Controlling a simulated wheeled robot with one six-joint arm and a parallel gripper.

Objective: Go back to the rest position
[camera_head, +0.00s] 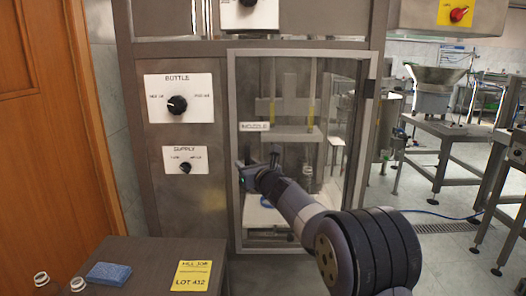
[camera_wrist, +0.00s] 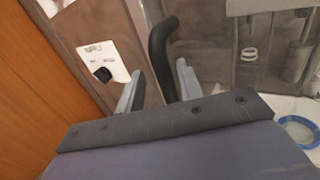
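My gripper (camera_head: 258,163) is in front of the glass-fronted cabinet (camera_head: 234,90), near the left edge of its door. In the wrist view its two pale fingers (camera_wrist: 158,90) stand apart. A black curved bar (camera_wrist: 160,48), which looks like a handle, shows between and beyond them, closer to the right finger. I cannot tell whether it touches that finger. My arm reaches in from the lower right in the head view and hides part of the door.
Knob panels marked BOTTLE (camera_head: 200,88) and SUPPLY (camera_head: 202,160) are left of the door. A blue ring (camera_wrist: 300,131) lies at right. Steel tables stand at right.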

